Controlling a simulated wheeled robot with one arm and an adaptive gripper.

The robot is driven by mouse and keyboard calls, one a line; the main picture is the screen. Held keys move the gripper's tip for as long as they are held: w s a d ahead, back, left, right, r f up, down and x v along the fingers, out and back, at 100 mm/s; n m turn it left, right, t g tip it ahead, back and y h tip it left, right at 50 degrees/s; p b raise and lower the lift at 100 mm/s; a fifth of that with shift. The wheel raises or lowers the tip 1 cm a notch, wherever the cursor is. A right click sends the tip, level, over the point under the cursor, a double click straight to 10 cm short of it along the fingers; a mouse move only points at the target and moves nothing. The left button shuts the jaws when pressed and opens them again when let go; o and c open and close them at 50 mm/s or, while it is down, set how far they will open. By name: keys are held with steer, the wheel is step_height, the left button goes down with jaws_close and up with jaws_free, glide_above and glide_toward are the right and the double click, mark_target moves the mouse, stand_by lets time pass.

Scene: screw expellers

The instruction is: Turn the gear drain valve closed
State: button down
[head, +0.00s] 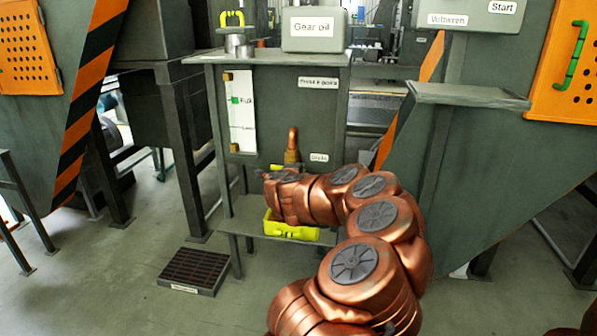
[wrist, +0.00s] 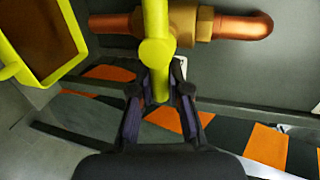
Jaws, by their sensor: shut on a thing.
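The gear drain valve shows in the wrist view as a brass body (wrist: 183,24) with a yellow lever handle (wrist: 154,25). In the wrist view my gripper (wrist: 160,88) is shut on the lower end of this lever, with one dark finger on each side. The lever runs up the picture, across the brass body and the pipe line. In the head view the brass valve (head: 291,156) sits low on the front of the gear oil cabinet. A bit of yellow lever shows there just above my arm, which hides most of the lever and my fingers.
A yellow tray (head: 273,228) stands on the low shelf below the valve; its rim (wrist: 72,18) is at upper left in the wrist view. A copper pipe (wrist: 240,25) leaves the valve. A dark floor grate (head: 194,268) lies at left. The floor around it is clear.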

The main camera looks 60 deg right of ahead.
steer(key=c, duration=1.1)
jaws_free()
steer(key=shift+v, duration=6)
steer(key=shift+w, duration=0.1)
